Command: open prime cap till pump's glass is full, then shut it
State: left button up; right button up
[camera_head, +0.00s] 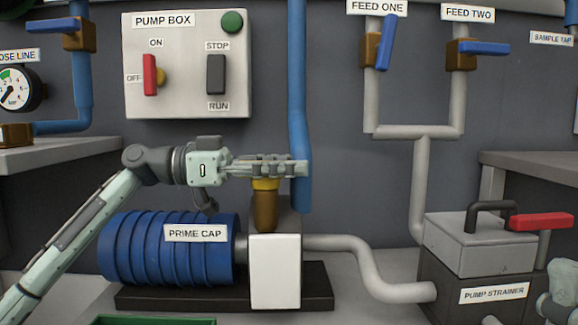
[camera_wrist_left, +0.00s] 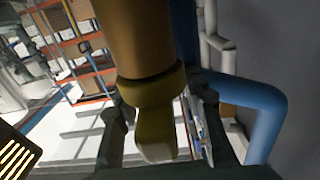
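The prime cap (camera_head: 265,184) is a yellow cap with a flat handle on an upright brown neck (camera_head: 265,211) above the pump. In the left wrist view the cap's handle (camera_wrist_left: 156,140) stands between my left fingers, with gaps showing beside it. My left gripper (camera_head: 300,168) is level with the cap's top in the head view, open around the handle. A blank white panel (camera_head: 275,272) is on the pump's front; I cannot tell whether it is the glass, and no liquid shows. Part of my right arm shows at the lower right edge; its finger state is unclear.
A blue upright pipe (camera_head: 300,110) stands close to my left fingertips. The blue ribbed motor (camera_head: 165,255) lies left of the pump. The pump box (camera_head: 188,62) is on the wall above. The pump strainer (camera_head: 480,245) with a red lever (camera_head: 541,222) stands right.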

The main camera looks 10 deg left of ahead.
pick_arm(q)
jog(key=shift+c, duration=0.2)
grip_shut()
